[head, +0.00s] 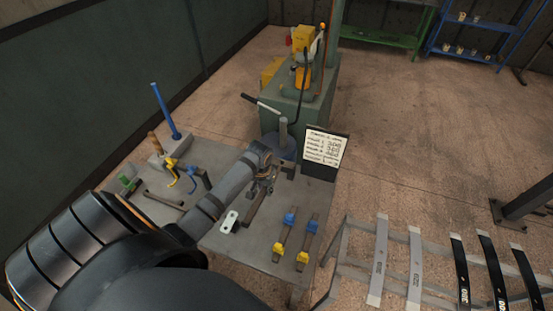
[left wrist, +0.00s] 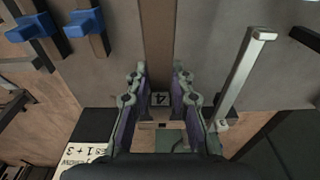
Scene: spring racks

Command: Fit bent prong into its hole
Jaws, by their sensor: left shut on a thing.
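My left gripper (head: 262,183) reaches over the grey worktable (head: 240,252). In the left wrist view its two fingers (left wrist: 159,88) are closed in on a flat brown bar (left wrist: 158,45), with a tag marked 4 between them. The bar also shows below the gripper in the head view (head: 254,208). I cannot tell which part is the bent prong, and I make out no hole for it. A pale plate with dark holes (head: 229,221) lies left of the bar. My right gripper is not in view.
Two bars with blue and yellow clamps (head: 284,233) lie right of the gripper. A lettered sign (head: 324,148) stands at the table's back edge. A green machine (head: 297,105) is behind. A rack of leaf springs (head: 416,265) stands at right. A blue post (head: 166,112) rises at left.

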